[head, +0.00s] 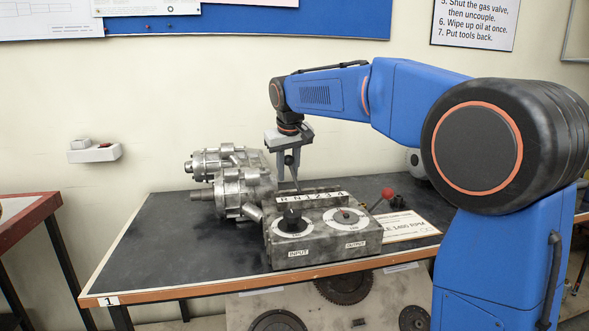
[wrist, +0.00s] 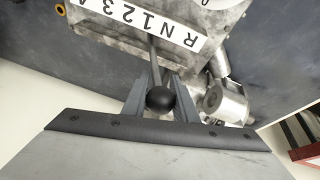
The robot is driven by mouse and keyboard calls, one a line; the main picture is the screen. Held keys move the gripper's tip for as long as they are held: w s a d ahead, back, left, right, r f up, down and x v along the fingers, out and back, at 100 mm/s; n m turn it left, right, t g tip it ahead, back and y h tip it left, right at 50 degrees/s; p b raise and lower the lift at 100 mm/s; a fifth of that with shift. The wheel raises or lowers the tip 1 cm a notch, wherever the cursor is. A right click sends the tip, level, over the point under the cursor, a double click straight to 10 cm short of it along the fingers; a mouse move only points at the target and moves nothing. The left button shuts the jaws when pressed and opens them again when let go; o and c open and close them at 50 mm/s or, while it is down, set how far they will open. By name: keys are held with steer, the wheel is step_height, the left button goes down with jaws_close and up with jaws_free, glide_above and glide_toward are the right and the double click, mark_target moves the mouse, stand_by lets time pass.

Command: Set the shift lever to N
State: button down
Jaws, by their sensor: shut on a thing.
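The shift lever (wrist: 155,70) is a thin grey rod with a round black knob (wrist: 160,98). It rises from the grey metal gearbox housing (head: 325,243) on the bench, behind a white strip (head: 318,199) lettered R, N, 1, 2, 3, 4. My gripper (head: 291,165) reaches down from above, and its two fingers (wrist: 160,96) are closed around the lever at the knob. In the wrist view the rod meets the housing close to the N and 1 marks; I cannot tell exactly which slot it stands in.
The dark bench top (head: 165,235) is clear at left.

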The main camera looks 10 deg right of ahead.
steer(key=shift+a+f, duration=0.2)
steer(key=shift+a, duration=0.2)
steer(key=c, duration=1.4)
jaws_free()
steer(key=shift+c, duration=0.2)
steer(key=shift+r, duration=0.1)
steer(key=v, duration=1.7)
steer(key=shift+a, duration=0.3)
steer(key=shift+s+r, duration=0.1)
